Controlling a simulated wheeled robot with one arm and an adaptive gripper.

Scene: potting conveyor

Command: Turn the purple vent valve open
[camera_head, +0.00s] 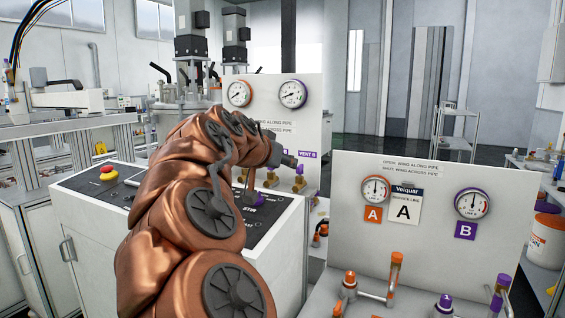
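A purple VENT B label (307,154) is on the white back panel, just right of my gripper. Below it, a small brass valve with a purple part (300,178) stands near the panel's foot. Its wing angle is too small to tell. Another small brass valve (271,177) stands to its left. My copper-coloured arm reaches to the panel, and my dark gripper (288,161) is in front of it, just above these valves. Whether it touches one, I cannot tell. Its fingers are too small and dark to read. My arm hides the panel's left part.
A control desk with a red stop button (108,173) stands at left. A nearer white panel (430,190) at right carries gauges, A and B plates, and orange and purple valves (444,302). Several vessels stand behind.

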